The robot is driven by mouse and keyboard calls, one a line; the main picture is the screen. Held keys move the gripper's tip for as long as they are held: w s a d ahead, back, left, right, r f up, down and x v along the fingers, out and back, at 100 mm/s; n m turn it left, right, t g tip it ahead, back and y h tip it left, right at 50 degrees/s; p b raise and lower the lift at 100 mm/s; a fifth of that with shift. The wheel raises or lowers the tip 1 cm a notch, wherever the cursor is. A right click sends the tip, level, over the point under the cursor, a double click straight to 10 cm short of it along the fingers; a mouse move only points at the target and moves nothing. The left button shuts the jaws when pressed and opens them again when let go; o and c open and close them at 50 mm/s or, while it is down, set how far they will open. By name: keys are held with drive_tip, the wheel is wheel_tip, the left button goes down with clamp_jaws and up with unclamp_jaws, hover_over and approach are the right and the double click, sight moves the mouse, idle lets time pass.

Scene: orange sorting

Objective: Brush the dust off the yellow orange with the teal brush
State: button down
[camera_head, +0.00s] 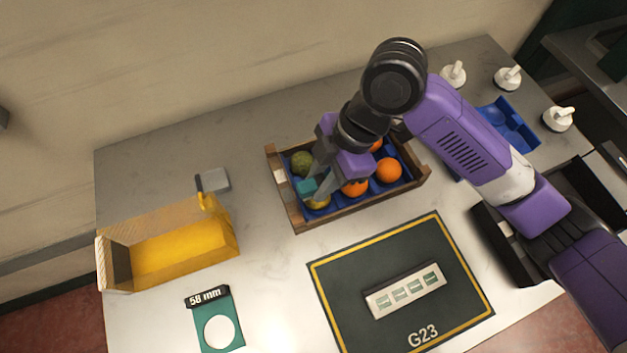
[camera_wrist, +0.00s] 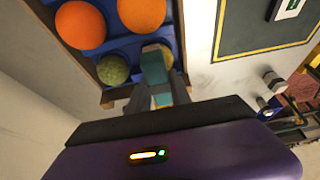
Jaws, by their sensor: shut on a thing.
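The yellow orange (camera_head: 318,202) sits in the front-left compartment of the wooden crate (camera_head: 283,192), mostly covered by the teal brush and my fingers. In the wrist view a sliver of the yellow orange (camera_wrist: 168,57) shows behind the brush. My gripper (camera_head: 318,182) is shut on the teal brush (camera_head: 306,187) and holds it right over the yellow orange. The brush also shows in the wrist view (camera_wrist: 154,64). I cannot tell whether its bristles touch the fruit. Any dust is hidden.
The crate also holds a green fruit (camera_head: 302,162) behind the yellow one and several oranges (camera_head: 389,170) to the right. A yellow bin (camera_head: 185,255) stands at left, a 58 mm gauge (camera_head: 217,325) in front. A dark G23 mat (camera_head: 335,290) lies before the crate.

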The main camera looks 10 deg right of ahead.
drive_tip(key=shift+d, duration=0.4)
drive_tip(key=shift+a, duration=0.1)
drive_tip(key=shift+s+a, duration=0.2)
drive_tip(key=shift+a, duration=1.05)
drive_tip(key=shift+w+d, duration=0.15)
drive_tip(key=shift+d, duration=0.55)
drive_tip(key=shift+w+d, duration=0.1)
drive_tip(key=shift+d, duration=0.6)
drive_tip(key=shift+a, duration=0.15)
drive_tip(key=shift+s+a, duration=0.15)
drive_tip(key=shift+a, duration=0.5)
drive_tip(key=shift+s+a, duration=0.15)
drive_tip(key=shift+a, duration=0.45)
drive_tip(key=shift+w+d+b, duration=0.15)
drive_tip(key=shift+d+b, duration=0.05)
drive_tip(key=shift+d, duration=0.5)
drive_tip(key=shift+w+d+b, duration=0.15)
drive_tip(key=shift+d, duration=0.5)
drive_tip(key=shift+s+a, duration=0.15)
drive_tip(key=shift+a, duration=0.55)
drive_tip(key=shift+s+a, duration=0.1)
drive_tip(key=shift+a, duration=0.55)
